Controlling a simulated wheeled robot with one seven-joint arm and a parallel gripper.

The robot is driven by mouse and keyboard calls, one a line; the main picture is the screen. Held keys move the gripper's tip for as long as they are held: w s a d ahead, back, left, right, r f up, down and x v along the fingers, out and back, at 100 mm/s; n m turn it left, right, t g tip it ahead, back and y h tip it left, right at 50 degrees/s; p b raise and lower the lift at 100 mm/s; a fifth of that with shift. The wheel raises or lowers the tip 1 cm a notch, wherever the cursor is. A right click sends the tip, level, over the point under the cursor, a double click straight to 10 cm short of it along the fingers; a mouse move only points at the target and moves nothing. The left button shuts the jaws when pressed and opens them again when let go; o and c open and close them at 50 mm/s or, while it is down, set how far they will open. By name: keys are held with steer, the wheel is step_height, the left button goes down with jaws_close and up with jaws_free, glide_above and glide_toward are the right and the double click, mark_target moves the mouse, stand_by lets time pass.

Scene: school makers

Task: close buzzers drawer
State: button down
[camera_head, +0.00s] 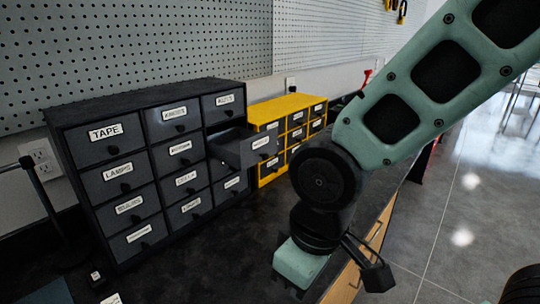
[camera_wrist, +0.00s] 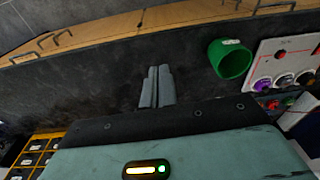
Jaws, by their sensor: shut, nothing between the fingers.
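A black cabinet (camera_head: 150,93) with labelled drawers stands at the left in the head view. One drawer (camera_head: 246,150) in its right column, second row from the bottom of the top, is pulled out; its label is too small to read surely as buzzers. The other drawers of this cabinet look shut. My gripper shows in the wrist view (camera_wrist: 157,88) with its two grey fingers together and nothing between them. In the head view its body is low, right of and nearer than the open drawer, apart from it; its fingertips are hidden there.
A yellow cabinet (camera_head: 264,112) stands behind the open drawer and also shows in the wrist view (camera_wrist: 36,148). The wrist view shows a green cup (camera_wrist: 230,60) and a panel with knobs (camera_wrist: 288,65).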

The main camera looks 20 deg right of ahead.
steer(key=w+d+f+m+t+y+p, duration=0.1)
steer(key=w+d+f+m+t+y, duration=0.15)
steer(key=w, duration=0.35)
steer(key=w+d+f+m+t+y+p, duration=0.1)
steer(key=w+d+f+m+t, duration=0.15)
steer(key=w, duration=0.45)
steer(key=w+d+f+m+t+y+p, duration=0.1)
steer(key=w+d+m+y, duration=0.15)
steer(key=w, duration=0.35)
steer(key=w+d+r+m+t+y+p, duration=0.2)
steer(key=d+r+m+t+y, duration=0.1)
steer(key=d+r+m+t, duration=0.65)
steer(key=w+a+f+m+p, duration=0.1)
steer(key=w+a+p, duration=0.3)
steer(key=w+a, duration=0.4)
steer(key=w+f, duration=0.1)
steer(key=w, duration=0.2)
steer(key=shift+w+a+p, duration=0.35)
steer(key=shift+a, duration=0.05)
steer(key=b+x, duration=0.1)
steer(key=x, duration=0.3)
steer(key=f+b+x, duration=0.1)
steer(key=b+x, duration=0.1)
steer(key=x, duration=0.3)
steer(key=b+x, duration=0.2)
steer(key=x, duration=0.2)
steer(key=shift+w+f, duration=0.3)
steer(key=shift+w+a+r, duration=0.1)
steer(key=shift+w+r, duration=0.1)
steer(key=shift+r, duration=0.2)
